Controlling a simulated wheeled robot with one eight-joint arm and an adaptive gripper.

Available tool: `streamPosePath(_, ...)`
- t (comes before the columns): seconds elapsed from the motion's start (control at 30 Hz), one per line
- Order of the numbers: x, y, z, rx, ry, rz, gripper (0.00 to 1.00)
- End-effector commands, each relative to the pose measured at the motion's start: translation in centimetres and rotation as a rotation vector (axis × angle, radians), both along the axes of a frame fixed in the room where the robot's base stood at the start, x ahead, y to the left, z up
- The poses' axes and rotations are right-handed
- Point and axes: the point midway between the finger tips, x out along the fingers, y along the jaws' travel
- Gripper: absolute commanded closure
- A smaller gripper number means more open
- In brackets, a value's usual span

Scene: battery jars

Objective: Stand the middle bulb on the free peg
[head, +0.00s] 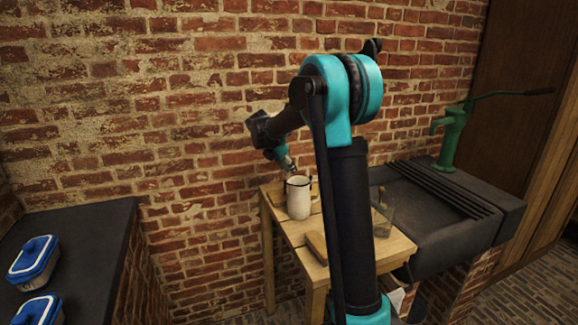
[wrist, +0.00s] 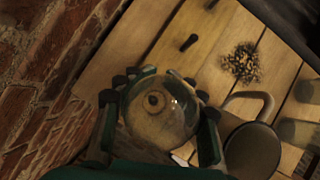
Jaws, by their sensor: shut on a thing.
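In the wrist view my gripper (wrist: 160,112) is shut on a clear, round glass bulb (wrist: 160,108), with a finger on each side. The planks and a round ring-like shape show through the glass. A short dark peg (wrist: 188,43) stands bare on the wooden table, above the bulb in the picture. Part of another dark thing shows at the top edge of that view; I cannot tell what it is. In the head view my gripper (head: 289,168) is over the table's back edge, by the mug; the bulb cannot be made out there.
A mug (wrist: 250,145) is close to the right finger; in the head view it is white (head: 298,200). Dark grains (wrist: 242,62) lie on the table (head: 285,228). A brick wall (wrist: 35,90) is close at left.

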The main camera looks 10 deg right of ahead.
Motion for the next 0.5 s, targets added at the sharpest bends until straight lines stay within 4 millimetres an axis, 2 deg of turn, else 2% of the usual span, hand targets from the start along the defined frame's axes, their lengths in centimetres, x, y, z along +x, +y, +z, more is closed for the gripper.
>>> streamPosePath(0.5,0.0,0.0,-3.3,0.0,0.0,0.0,0.8)
